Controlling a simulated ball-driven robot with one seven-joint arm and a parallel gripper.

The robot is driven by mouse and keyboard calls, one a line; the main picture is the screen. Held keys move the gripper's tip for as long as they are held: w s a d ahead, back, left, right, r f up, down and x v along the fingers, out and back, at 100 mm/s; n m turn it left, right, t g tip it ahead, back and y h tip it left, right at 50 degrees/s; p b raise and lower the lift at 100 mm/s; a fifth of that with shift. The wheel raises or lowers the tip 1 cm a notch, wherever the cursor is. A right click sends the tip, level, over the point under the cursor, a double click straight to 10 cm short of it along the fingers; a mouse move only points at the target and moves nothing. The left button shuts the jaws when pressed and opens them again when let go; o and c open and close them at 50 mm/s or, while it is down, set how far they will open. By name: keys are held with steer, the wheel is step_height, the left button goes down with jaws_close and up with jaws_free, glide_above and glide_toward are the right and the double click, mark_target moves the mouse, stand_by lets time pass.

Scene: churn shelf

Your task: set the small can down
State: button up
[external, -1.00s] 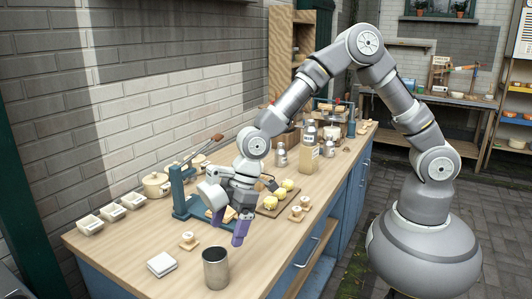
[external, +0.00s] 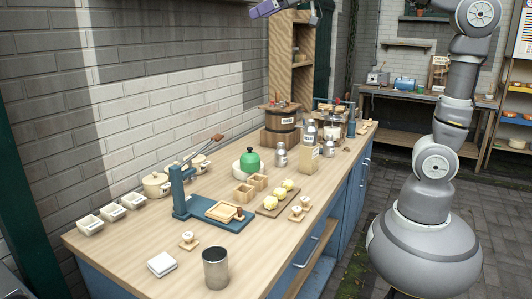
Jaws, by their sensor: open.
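A plain grey metal can (external: 215,268), open at the top, stands upright on the near end of the wooden worktop (external: 130,245). Nothing touches it. Several small silver cans with narrow necks stand farther back: one on the left (external: 281,154), one on the right (external: 328,149), and one (external: 310,133) at the tan block. I cannot tell which of these is the small can. My gripper (external: 287,9) is at the top edge of the view, partly cut off, high above the worktop and far from the cans. Its purple fingers are apart, and no object shows between them.
A blue lever press (external: 180,190) stands mid-worktop, its handle rising. A white square stack (external: 162,264) and a small wooden stamp (external: 188,241) lie near the metal can. A green-topped pot (external: 250,162), wooden boxes (external: 244,192) and a board of yellow balls (external: 268,207) crowd the middle.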

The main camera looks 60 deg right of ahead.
steer(key=s+d+r+m+t+h, duration=0.1)
steer(key=s+d+r+m+t, duration=0.1)
steer(key=s+d+r, duration=0.4)
step_height(320, 180, up, 4)
steer(key=shift+s+d+f+m+h, duration=0.15)
steer(key=shift+s+d+m+h, duration=0.2)
steer(key=shift+s, duration=0.2)
step_height(320, 180, down, 4)
steer(key=b, duration=0.4)
